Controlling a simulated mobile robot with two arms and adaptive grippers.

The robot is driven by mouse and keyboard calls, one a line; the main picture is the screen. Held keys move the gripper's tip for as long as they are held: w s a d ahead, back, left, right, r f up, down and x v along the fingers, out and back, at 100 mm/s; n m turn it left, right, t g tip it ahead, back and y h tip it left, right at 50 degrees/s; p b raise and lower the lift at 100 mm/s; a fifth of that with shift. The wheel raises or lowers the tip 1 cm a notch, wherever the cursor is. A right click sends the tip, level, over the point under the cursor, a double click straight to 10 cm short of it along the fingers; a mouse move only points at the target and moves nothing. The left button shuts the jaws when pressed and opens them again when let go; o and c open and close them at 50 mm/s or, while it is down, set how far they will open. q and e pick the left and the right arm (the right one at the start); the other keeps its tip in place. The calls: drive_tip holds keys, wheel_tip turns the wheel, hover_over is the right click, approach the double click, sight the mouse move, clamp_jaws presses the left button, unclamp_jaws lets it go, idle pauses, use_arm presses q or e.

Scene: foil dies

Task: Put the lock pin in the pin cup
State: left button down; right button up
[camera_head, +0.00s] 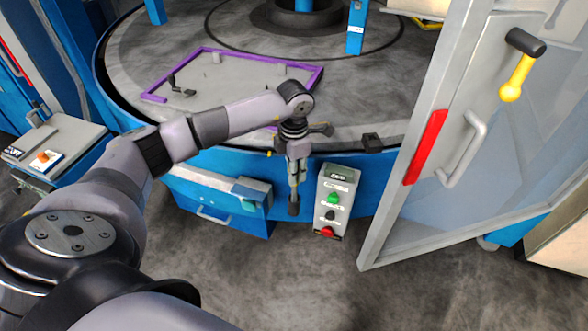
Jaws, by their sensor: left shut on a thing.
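My left gripper (293,208) points down in front of the round table's blue front, between a blue drawer box and a control box. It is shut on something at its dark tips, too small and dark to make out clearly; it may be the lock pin. I cannot pick out the pin cup for certain. A small teal-grey holder (251,188) at the right end of the drawer box, just left of the gripper, may be it. My right gripper is not in view.
The grey control box (334,202) with green, black and red buttons stands close right of the gripper. The open door (437,130) with a yellow-and-black handle fills the right. The round table (225,125) carries a purple frame (152,97). The floor in front is clear.

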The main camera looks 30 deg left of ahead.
use_arm(q)
drive_tip(key=c, duration=1.4)
unclamp_jaws()
drive_tip(key=shift+f, duration=0.1)
wheel_tip(320, 180, up, 11)
drive_tip(key=b, duration=0.3)
drive_tip(key=shift+r, duration=0.7)
